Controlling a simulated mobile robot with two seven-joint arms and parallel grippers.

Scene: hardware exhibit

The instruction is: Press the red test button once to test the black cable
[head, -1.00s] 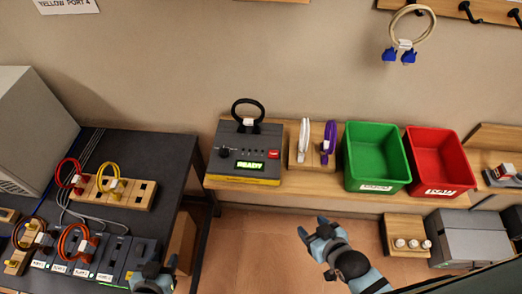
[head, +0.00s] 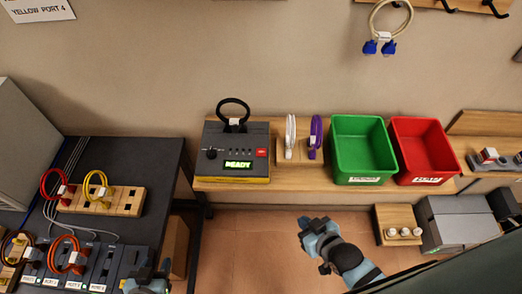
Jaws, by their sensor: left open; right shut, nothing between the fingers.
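The grey cable tester (head: 236,155) stands on the wooden shelf, its green display reading READY. The red test button (head: 262,153) is on the right of its top face. The black cable (head: 233,106) is plugged into the tester's top and loops upward. My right gripper (head: 308,224) is shut and empty, in front of and below the shelf, apart from the tester and to the lower right of the button. My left gripper (head: 149,277) is open at the bottom edge by the dark table, only partly in view.
White (head: 290,137) and purple cables (head: 315,136) stand on a wooden holder right of the tester. Beyond are a green bin (head: 343,170) and a red bin (head: 404,171). The dark table (head: 130,156) at left holds red, yellow and orange cables.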

